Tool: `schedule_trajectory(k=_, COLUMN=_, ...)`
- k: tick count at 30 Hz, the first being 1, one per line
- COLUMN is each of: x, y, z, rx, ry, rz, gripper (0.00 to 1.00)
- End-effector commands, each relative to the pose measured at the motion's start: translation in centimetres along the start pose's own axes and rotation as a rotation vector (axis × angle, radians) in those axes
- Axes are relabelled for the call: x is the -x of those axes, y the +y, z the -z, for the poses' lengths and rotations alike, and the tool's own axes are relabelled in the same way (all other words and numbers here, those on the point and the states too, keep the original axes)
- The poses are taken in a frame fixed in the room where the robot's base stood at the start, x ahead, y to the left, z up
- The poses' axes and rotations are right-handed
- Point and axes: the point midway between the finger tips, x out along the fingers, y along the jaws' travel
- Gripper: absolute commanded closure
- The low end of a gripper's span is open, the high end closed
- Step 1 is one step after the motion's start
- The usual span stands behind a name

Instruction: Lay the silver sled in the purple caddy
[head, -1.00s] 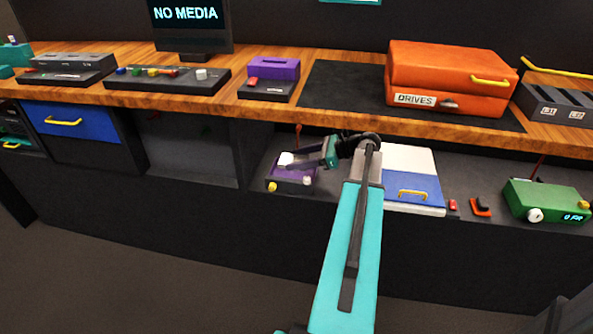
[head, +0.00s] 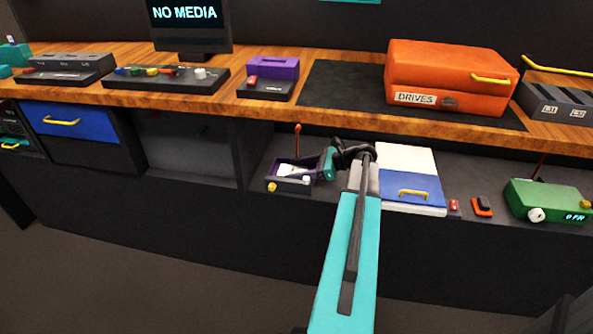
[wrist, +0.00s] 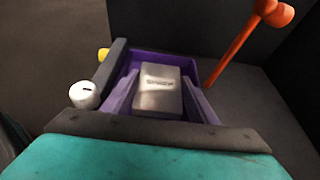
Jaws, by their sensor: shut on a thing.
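The purple caddy (head: 271,172) stands on the lower shelf, left of my arm; in the wrist view its purple wall (wrist: 185,62) shows around the sled. The silver sled (wrist: 158,90), a pale block with a dark label, lies inside the caddy's outline; it also shows in the head view (head: 288,170). My gripper (wrist: 160,82) reaches into the caddy and is shut on the sled, with a finger along each side. In the head view my wrist covers part of the caddy's right side. I cannot tell whether the sled touches the caddy floor.
A red-orange lever (wrist: 240,45) rises behind the caddy. A white knob (wrist: 84,95) and a yellow knob (wrist: 103,54) are on its front. A blue-and-white box (head: 410,180) stands right of my arm. The wooden counter edge (head: 200,102) overhangs the shelf.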

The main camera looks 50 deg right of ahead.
Motion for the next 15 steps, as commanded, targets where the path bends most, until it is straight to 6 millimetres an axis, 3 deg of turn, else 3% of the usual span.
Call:
schedule_trajectory(k=5, x=-0.13, y=0.00, z=0.25, rx=0.000, ry=-0.001, rz=0.000, gripper=0.77)
schedule_trajectory(k=6, x=-0.14, y=0.00, z=0.28, rx=0.000, ry=0.000, rz=0.000, gripper=0.45)
schedule_trajectory(k=7, x=-0.12, y=0.01, z=0.22, rx=0.000, ry=0.000, rz=0.000, gripper=0.40)
schedule_trajectory(k=15, x=-0.14, y=0.02, z=0.20, rx=0.000, ry=0.000, rz=-0.001, gripper=0.39)
